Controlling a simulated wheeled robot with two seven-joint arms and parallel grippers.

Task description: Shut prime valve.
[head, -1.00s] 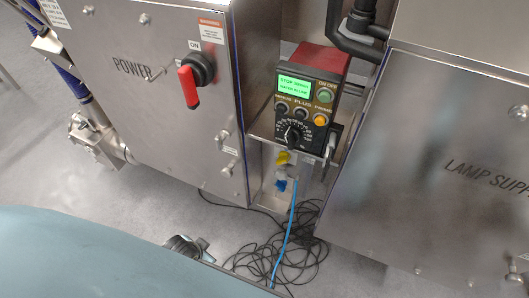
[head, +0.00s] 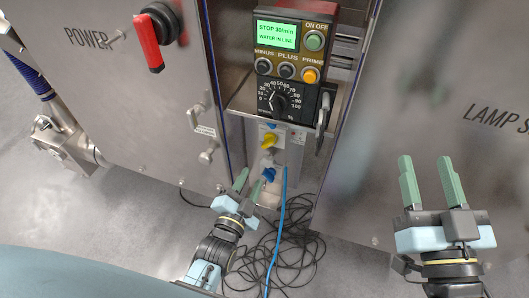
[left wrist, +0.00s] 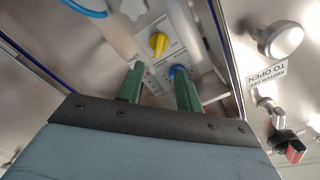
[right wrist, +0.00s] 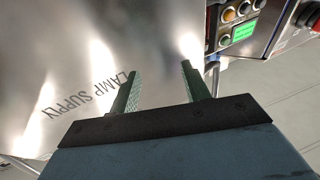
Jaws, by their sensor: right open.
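A yellow valve handle (head: 268,140) and a blue valve handle (head: 268,174) sit one above the other on a small panel below the control box. I cannot read which is the prime valve. My left gripper (head: 249,182) is open and empty, just left of and below the blue handle. In the left wrist view, the blue handle (left wrist: 178,70) shows by the tip of the right finger, and the yellow handle (left wrist: 158,43) lies beyond the fingers; contact cannot be told. My right gripper (head: 430,180) is open and empty in front of the lamp supply cabinet (head: 470,80).
The control box (head: 290,65) has a green display reading "STOP", buttons and a dial. A blue hose (head: 280,225) hangs from the valve panel to tangled black cables (head: 290,255) on the floor. The power cabinet (head: 110,90) with a red switch (head: 148,45) stands left.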

